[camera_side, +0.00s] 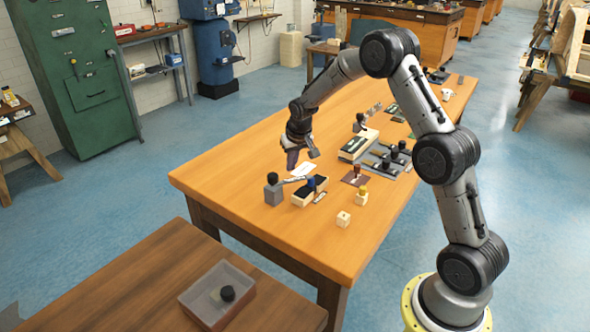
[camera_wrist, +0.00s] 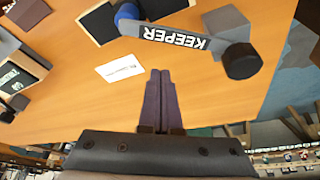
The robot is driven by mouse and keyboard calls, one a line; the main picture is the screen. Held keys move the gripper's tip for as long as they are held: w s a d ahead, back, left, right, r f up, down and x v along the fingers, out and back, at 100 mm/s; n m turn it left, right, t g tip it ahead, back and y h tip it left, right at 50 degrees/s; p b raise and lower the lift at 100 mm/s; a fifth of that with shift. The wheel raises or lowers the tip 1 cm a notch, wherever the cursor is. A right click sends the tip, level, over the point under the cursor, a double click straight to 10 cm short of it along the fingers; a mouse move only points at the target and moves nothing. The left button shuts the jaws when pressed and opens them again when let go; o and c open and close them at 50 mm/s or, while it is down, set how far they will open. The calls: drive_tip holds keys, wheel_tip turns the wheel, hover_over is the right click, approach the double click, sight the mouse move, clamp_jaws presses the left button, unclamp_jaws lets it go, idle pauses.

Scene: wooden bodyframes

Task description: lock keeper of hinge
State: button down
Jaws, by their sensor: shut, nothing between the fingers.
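The keeper (camera_wrist: 168,37) is a flat grey bar lettered KEEPER. It runs from a grey block (camera_wrist: 228,24) with a black knob (camera_wrist: 242,61) to near a blue knob (camera_wrist: 126,13) by a black-topped tray (camera_wrist: 102,22). In the side view the keeper (camera_side: 293,179) spans from the grey block (camera_side: 273,194) toward the blue knob (camera_side: 311,183) at the tray (camera_side: 301,199). My gripper (camera_wrist: 160,72) is shut and empty, its dark fingers pointing toward the keeper with a gap between. In the side view my gripper (camera_side: 292,160) hangs above the table behind the keeper. Whether the keeper is fastened at the blue knob, I cannot tell.
A white card (camera_wrist: 120,67) lies on the table beside the fingers. A yellow-knobbed block (camera_side: 362,195), a pale cube (camera_side: 343,219), a brown plate (camera_side: 355,179) and a grey tray of black knobs (camera_side: 378,168) stand to the right. The table's left end (camera_side: 215,182) is clear.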

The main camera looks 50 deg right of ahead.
drive_tip(key=s+a+r+t, duration=0.1)
drive_tip(key=s+a+r, duration=0.15)
drive_tip(key=r, duration=0.45)
drive_tip(key=s+a+r+n, duration=0.1)
drive_tip(key=a+r, duration=0.2)
drive_tip(key=r, duration=0.4)
drive_tip(key=s+a+r+t, duration=0.1)
drive_tip(key=s+a+r, duration=0.15)
drive_tip(key=r, duration=0.45)
drive_tip(key=s+a+r+n+t, duration=0.1)
drive_tip(key=s+a+r, duration=0.2)
drive_tip(key=s, duration=0.2)
drive_tip(key=s+a+r+n, duration=0.1)
drive_tip(key=s+a+r, duration=0.1)
drive_tip(key=s+a, duration=0.15)
drive_tip(key=s+a+f+n, duration=0.1)
drive_tip(key=s+f, duration=0.1)
drive_tip(key=s, duration=0.4)
drive_tip(key=s+a+f+n+y, duration=0.1)
drive_tip(key=s+a+f, duration=0.1)
drive_tip(key=s, duration=0.5)
drive_tip(key=s+a+f+g, duration=0.1)
drive_tip(key=s+f, duration=0.3)
drive_tip(key=s, duration=0.3)
drive_tip(key=shift+s+a+n+y, duration=0.2)
drive_tip(key=shift+s+n+y, duration=0.05)
drive_tip(key=shift+n+y, duration=0.15)
